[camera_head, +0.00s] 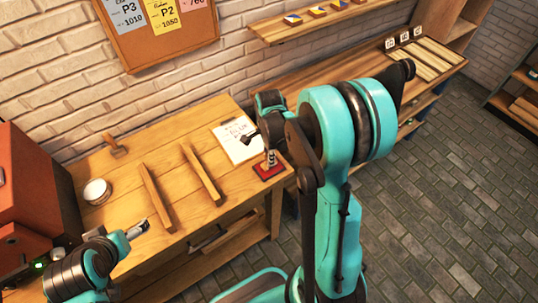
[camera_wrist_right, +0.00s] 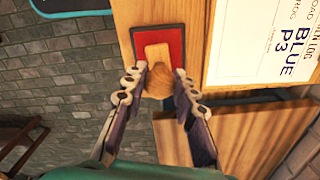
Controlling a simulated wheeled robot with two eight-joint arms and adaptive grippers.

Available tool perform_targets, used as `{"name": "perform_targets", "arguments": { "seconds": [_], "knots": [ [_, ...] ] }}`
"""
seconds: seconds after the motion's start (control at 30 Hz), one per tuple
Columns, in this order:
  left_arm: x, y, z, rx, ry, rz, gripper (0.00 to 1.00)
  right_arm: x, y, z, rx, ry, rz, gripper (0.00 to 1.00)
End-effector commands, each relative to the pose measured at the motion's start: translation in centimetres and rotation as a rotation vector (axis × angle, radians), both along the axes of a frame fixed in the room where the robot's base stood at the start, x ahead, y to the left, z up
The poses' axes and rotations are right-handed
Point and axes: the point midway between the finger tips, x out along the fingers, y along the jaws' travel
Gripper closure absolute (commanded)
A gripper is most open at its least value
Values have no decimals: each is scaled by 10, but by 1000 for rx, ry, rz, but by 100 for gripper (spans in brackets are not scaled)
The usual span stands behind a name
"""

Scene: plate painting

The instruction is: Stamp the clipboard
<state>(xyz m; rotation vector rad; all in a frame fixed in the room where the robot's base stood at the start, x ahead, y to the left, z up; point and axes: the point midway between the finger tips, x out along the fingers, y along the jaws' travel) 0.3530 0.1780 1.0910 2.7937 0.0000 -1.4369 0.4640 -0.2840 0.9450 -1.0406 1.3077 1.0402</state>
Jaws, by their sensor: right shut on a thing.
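The clipboard with a white sheet (camera_head: 235,139) lies on the wooden workbench in the head view, left of my right gripper (camera_head: 269,154). In the right wrist view the sheet (camera_wrist_right: 262,42) shows at the upper right, with "BLUE" and "P3" readable. A red ink pad (camera_head: 264,174) lies near the bench's right end, also below the stamp in the right wrist view (camera_wrist_right: 174,39). My right gripper (camera_wrist_right: 160,78) is shut on the wooden stamp (camera_wrist_right: 156,52), over the red pad. I cannot tell whether its face touches the pad. My left gripper (camera_head: 138,229) is over the bench's front, its jaws unclear.
Two wooden bars (camera_head: 156,198) (camera_head: 202,175) lie mid-bench. A round white-topped can (camera_head: 97,191) and a small wooden-handled tool (camera_head: 114,146) stand at the left. A red machine (camera_head: 35,190) fills the far left. A second bench with planks (camera_head: 425,60) is at the right.

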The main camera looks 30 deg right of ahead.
Motion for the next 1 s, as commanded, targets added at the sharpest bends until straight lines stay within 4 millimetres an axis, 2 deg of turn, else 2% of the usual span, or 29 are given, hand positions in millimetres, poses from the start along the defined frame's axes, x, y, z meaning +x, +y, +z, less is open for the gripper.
{"name": "perform_targets", "arguments": {
  "seconds": [1.0],
  "knots": [
    [0, 0, -10, 0, 0, 0, 12, 0, 0, -11, 0, 0, 0, 92]
  ]
}}
